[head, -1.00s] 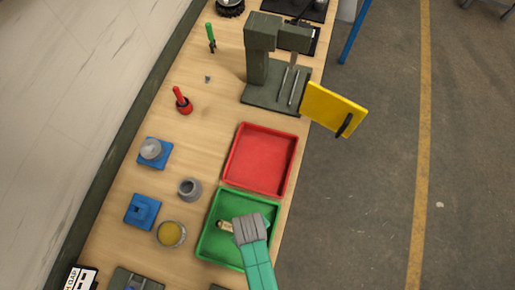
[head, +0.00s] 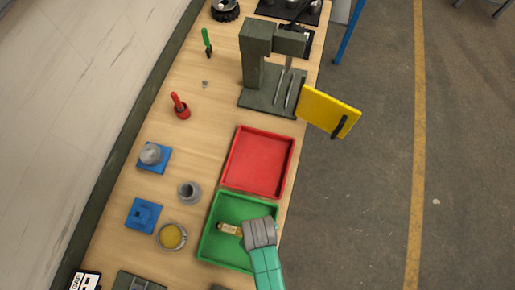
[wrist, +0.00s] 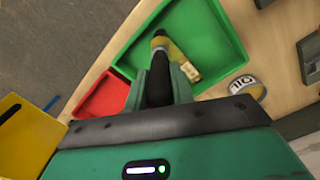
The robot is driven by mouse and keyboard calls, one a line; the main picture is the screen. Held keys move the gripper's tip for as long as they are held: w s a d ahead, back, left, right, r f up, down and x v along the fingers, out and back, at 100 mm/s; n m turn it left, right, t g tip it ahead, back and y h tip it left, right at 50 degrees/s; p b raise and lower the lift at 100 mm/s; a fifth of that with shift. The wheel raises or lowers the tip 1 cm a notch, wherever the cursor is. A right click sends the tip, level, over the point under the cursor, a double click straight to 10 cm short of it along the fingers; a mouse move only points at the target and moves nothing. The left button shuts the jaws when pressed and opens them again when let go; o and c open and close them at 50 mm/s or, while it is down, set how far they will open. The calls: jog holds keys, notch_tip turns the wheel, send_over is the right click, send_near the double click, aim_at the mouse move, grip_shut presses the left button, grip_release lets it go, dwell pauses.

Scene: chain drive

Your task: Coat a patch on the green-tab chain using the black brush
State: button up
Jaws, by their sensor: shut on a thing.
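My gripper (head: 246,231) reaches over the green tray (head: 236,203) from its right side. In the wrist view its two fingers (wrist: 160,90) are shut on a black item (wrist: 158,86), which looks like a handle. A yellow piece and a tan, marked piece (wrist: 186,70) show beyond the fingertips. The tan piece also shows in the head view (head: 229,229), over or in the green tray. I cannot tell whether it is joined to the black item. I cannot make out a chain with a green tab.
A cup of yellow stuff (head: 172,236) and an empty grey cup (head: 189,191) stand left of the tray. The red tray (head: 258,162) lies beyond, then a grey press (head: 257,60) with a yellow panel (head: 328,111). A red-handled tool (head: 180,105) stands at the left.

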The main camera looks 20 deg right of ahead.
jog(key=shift+r, duration=2.15)
